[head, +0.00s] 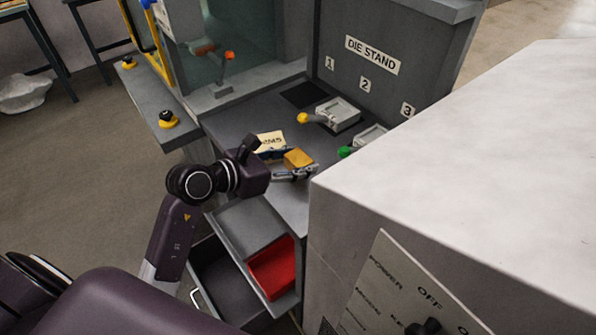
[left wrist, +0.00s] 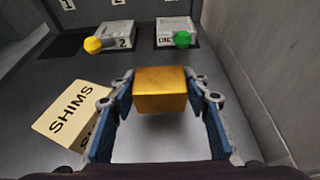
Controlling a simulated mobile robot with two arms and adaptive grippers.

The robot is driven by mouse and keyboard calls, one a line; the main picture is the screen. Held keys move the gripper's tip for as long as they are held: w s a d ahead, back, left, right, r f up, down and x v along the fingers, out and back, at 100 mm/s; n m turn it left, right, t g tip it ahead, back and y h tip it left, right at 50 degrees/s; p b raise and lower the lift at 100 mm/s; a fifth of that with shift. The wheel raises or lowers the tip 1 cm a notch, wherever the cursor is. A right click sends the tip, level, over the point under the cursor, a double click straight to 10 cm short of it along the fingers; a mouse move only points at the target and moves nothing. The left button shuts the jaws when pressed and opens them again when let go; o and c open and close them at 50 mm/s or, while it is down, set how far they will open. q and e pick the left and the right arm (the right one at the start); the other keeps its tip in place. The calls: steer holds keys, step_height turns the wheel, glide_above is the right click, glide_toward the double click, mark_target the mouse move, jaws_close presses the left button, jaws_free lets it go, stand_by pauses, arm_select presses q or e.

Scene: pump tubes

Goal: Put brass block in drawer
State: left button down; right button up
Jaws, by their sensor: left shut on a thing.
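The brass block (head: 298,158) is a small golden box. My left gripper (head: 291,164) is shut on it above the grey bench top, near the front edge. In the left wrist view the brass block (left wrist: 160,91) sits between the two blue-padded fingers of the left gripper (left wrist: 162,95). The open drawer (head: 230,278) is below the bench in the head view, with a red compartment (head: 272,268) and a grey tray part (head: 243,229). My right gripper does not show.
A SHIMS box (left wrist: 73,113) lies left of the gripper. Dies with a yellow knob (left wrist: 93,45) and a green knob (left wrist: 182,39) stand farther back by the die stand (head: 385,65). A large pale cabinet (head: 470,170) stands close on the right.

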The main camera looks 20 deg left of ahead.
arm_select(q)
steer(key=shift+f, duration=1.75)
steer(key=shift+f, duration=0.1)
steer(key=c, duration=1.5)
jaws_free()
steer(key=shift+f, duration=0.25)
steer(key=o, duration=0.4)
steer(key=shift+r, duration=0.1)
